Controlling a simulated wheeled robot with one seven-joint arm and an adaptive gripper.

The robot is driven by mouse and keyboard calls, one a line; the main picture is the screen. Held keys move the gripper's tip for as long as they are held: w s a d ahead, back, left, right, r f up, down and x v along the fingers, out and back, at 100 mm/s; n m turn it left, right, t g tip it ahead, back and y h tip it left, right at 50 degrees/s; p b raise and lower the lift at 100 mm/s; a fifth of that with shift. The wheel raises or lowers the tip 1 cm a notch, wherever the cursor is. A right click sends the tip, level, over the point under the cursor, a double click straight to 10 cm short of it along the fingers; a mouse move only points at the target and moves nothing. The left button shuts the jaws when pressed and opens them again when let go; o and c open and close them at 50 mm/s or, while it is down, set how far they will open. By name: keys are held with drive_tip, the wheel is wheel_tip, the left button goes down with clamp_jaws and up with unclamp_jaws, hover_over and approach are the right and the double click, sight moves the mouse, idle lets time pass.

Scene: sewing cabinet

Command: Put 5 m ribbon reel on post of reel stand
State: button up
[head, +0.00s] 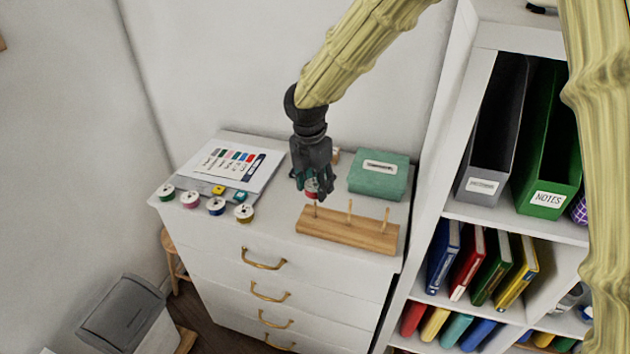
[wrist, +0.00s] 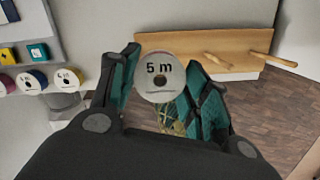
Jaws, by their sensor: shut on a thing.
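The 5 m ribbon reel (wrist: 160,78) has a white face with a "5 m" label in the wrist view. In the head view the reel (head: 311,187) shows red ribbon and a pale rim. My gripper (head: 311,180) is shut on it; the teal finger pads (wrist: 160,88) stand either side of it. The wooden reel stand (head: 348,236) lies on the cabinet top with three upright posts. The reel is over the left post (head: 315,209), whose lower part shows beneath it. I cannot tell whether the post tip enters the hole. The middle post (head: 349,210) and right post (head: 386,218) are bare.
Several other reels (head: 215,206) stand along the cabinet's front left, near a printed card (head: 225,165). A green box (head: 379,177) sits behind the stand. A shelf unit with a green file holder (head: 548,140) rises at the right.

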drive_tip(key=shift+f, duration=0.65)
drive_tip(key=shift+f, duration=1.65)
idle(1.2)
drive_tip(key=o, duration=1)
drive_tip(key=shift+r, duration=0.15)
